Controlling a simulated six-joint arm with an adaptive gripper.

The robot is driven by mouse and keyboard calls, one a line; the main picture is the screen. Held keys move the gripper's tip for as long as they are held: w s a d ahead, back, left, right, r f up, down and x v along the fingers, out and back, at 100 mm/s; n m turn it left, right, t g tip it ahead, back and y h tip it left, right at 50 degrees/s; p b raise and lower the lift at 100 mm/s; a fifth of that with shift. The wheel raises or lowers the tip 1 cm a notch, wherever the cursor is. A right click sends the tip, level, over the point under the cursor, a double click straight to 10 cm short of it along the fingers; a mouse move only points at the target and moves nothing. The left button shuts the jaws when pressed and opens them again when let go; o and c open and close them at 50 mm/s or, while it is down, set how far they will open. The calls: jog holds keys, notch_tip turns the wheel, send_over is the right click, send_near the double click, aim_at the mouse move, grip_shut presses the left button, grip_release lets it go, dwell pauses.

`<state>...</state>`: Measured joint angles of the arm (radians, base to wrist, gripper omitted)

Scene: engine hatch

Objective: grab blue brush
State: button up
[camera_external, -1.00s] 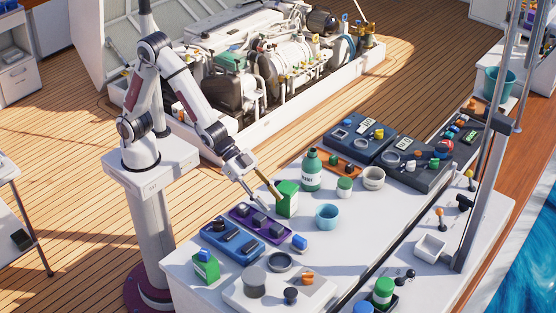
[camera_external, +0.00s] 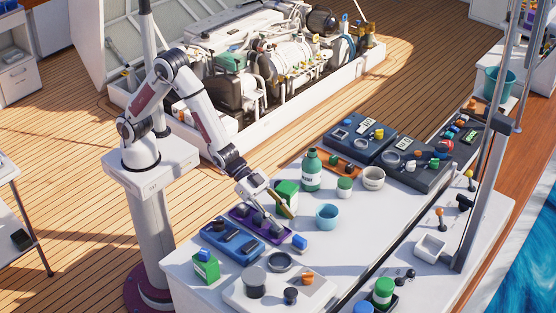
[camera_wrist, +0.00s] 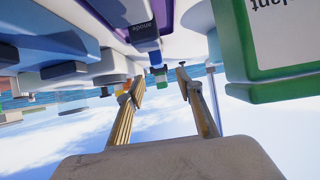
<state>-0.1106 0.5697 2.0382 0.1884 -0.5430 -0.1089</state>
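My gripper (camera_external: 284,220) is low over the table, between the purple tray (camera_external: 237,216) and the green box-shaped container (camera_external: 289,190). In the wrist view my gripper (camera_wrist: 160,80) has its two fingers apart with nothing held between them. A small blue block-like item (camera_external: 299,241) lies on the white table just beyond the purple tray's right end, in front of my gripper. I cannot tell for sure that it is the blue brush; no bristles or handle are clear. In the wrist view small blue and green things show far off between the fingertips.
The green container (camera_wrist: 262,85) is close on the wrist view's right. The blue tray (camera_external: 231,243) lies beside the purple one. A light blue cup (camera_external: 327,216), green bottle (camera_external: 311,171) and dark ring (camera_external: 280,262) stand nearby. Bare table (camera_external: 375,220) lies to the right.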

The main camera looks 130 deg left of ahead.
aim_at(299, 238)
jog(key=shift+x, duration=1.2)
jog(key=shift+d+x, duration=0.15)
jog(key=shift+x, duration=1.15)
jog(key=shift+d+x, duration=0.1)
jog(key=shift+x, duration=1.2)
jog(key=shift+r, duration=0.1)
jog(key=shift+c, duration=0.3)
grip_shut()
